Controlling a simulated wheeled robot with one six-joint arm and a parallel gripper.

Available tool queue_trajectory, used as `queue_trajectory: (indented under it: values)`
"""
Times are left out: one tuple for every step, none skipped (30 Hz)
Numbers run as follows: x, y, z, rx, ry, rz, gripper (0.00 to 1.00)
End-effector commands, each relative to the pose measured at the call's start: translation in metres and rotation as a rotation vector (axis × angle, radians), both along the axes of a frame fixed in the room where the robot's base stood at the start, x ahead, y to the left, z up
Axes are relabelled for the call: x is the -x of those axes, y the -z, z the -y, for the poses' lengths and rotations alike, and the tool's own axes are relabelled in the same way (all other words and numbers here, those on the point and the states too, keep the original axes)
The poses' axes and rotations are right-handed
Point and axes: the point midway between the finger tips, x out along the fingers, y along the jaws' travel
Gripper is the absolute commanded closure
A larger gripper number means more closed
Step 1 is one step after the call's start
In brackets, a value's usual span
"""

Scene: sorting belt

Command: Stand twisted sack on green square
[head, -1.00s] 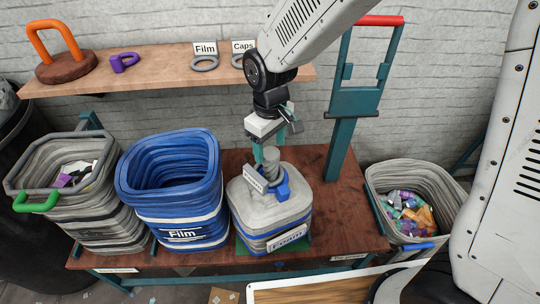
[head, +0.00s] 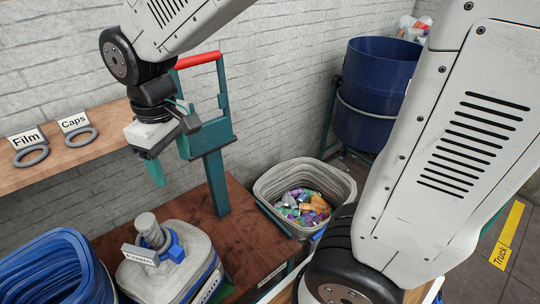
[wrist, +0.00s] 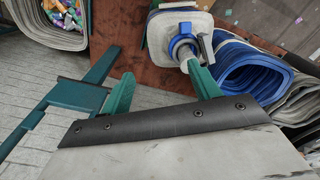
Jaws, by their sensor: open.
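The twisted sack (head: 200,246) is pale grey with blue bands, a twisted neck, a blue clip and a Foam tag. It stands upright on the brown table in the lower left of the head view. The sack also shows at the top of the wrist view (wrist: 166,37), its neck beside the right finger. My gripper (head: 168,150) is open and empty, above the sack's neck and clear of it.
The blue Film bin (head: 55,275) stands left of the sack. A teal post with a red handle (head: 200,60) rises behind it. A grey bin of colourful scraps (head: 300,180) is to the right, and a blue drum (head: 372,85) farther back. A shelf (head: 80,150) holds Film and Caps rings.

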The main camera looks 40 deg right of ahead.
Motion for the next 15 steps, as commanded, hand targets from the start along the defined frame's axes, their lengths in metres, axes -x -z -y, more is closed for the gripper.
queue_trajectory:
  values:
    - [0.016,-0.014,0.023,-0.007,0.064,0.018,0.38]
    - [0.026,-0.020,0.034,-0.008,0.098,0.021,0.38]
    - [0.040,-0.027,0.047,-0.011,0.144,0.028,0.38]
    - [0.051,-0.031,0.057,-0.012,0.179,0.033,0.38]
    - [0.061,-0.034,0.067,-0.014,0.213,0.037,0.38]
    - [0.076,-0.038,0.078,-0.015,0.258,0.045,0.38]
    - [0.086,-0.041,0.085,-0.016,0.290,0.048,0.38]
    - [0.096,-0.042,0.091,-0.018,0.319,0.053,0.38]
    - [0.109,-0.044,0.099,-0.020,0.358,0.057,0.38]
    - [0.118,-0.044,0.104,-0.021,0.384,0.061,0.38]
    - [0.126,-0.045,0.108,-0.021,0.407,0.065,0.38]
    - [0.135,-0.044,0.112,-0.022,0.435,0.068,0.38]
    - [0.141,-0.044,0.115,-0.023,0.453,0.071,0.38]
    - [0.147,-0.044,0.117,-0.023,0.468,0.071,0.38]
    - [0.152,-0.043,0.120,-0.023,0.484,0.073,0.38]
